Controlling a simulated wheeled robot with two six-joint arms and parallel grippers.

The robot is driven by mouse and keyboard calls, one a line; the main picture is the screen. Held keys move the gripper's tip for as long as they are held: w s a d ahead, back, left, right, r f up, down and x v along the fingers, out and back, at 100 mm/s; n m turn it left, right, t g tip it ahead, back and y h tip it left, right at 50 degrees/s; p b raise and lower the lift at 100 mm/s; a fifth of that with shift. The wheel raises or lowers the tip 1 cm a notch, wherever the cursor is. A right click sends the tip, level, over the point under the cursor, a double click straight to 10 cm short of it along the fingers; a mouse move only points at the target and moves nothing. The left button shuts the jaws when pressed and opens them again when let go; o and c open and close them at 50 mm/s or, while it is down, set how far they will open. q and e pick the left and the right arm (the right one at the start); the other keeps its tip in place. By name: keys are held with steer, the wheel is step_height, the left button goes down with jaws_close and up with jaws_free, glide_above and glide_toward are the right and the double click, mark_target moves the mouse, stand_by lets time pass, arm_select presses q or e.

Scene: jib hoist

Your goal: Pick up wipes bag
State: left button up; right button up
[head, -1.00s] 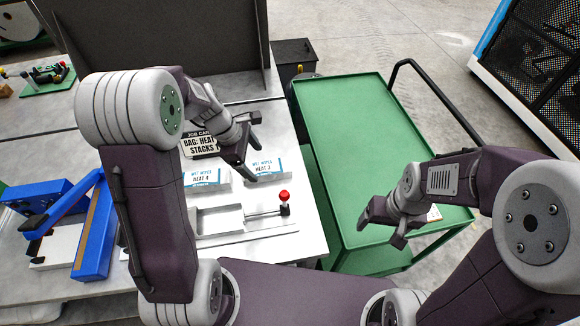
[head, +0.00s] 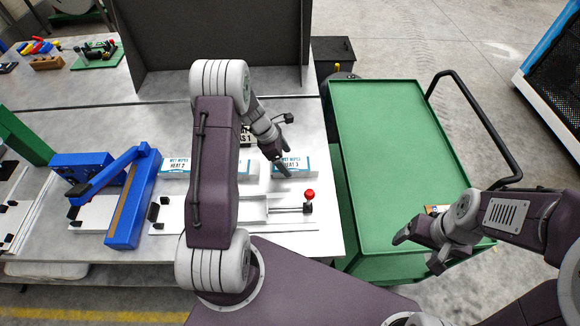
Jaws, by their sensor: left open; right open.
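Several white wipes bags with blue print lie in a row on the workbench. One labelled "WET WIPES HEAT 3" (head: 294,165) is at the right end. One labelled "HEAT 2" (head: 177,167) is at the left, and another (head: 248,170) between them is mostly hidden by my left arm. My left gripper (head: 284,160) is open, over the left part of the HEAT 3 bag, and seems empty; I cannot tell whether it touches the bag. My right gripper (head: 418,250) is open and empty over the near end of the green cart.
The green cart (head: 385,160) with a black handle stands right of the bench, its top mostly clear. A blue lever sealer (head: 130,200) is at left. A clamp with a red knob (head: 309,194) lies before the bags. A dark panel (head: 210,40) stands behind.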

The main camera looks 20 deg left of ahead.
mark_target(290, 164)
arm_select(q)
steer(key=x, duration=0.4)
steer(key=shift+f, duration=0.1)
steer(key=c, duration=1.4)
steer(key=shift+r, duration=0.75)
step_height(290, 164, up, 3)
steer(key=shift+f, duration=0.1)
steer(key=s+d+r, duration=0.1)
steer(key=d+r, duration=0.5)
steer(key=d, duration=0.5)
steer(key=shift+d+r+b, duration=0.3)
steer(key=shift+d+r, duration=0.05)
steer(key=shift+r, duration=0.05)
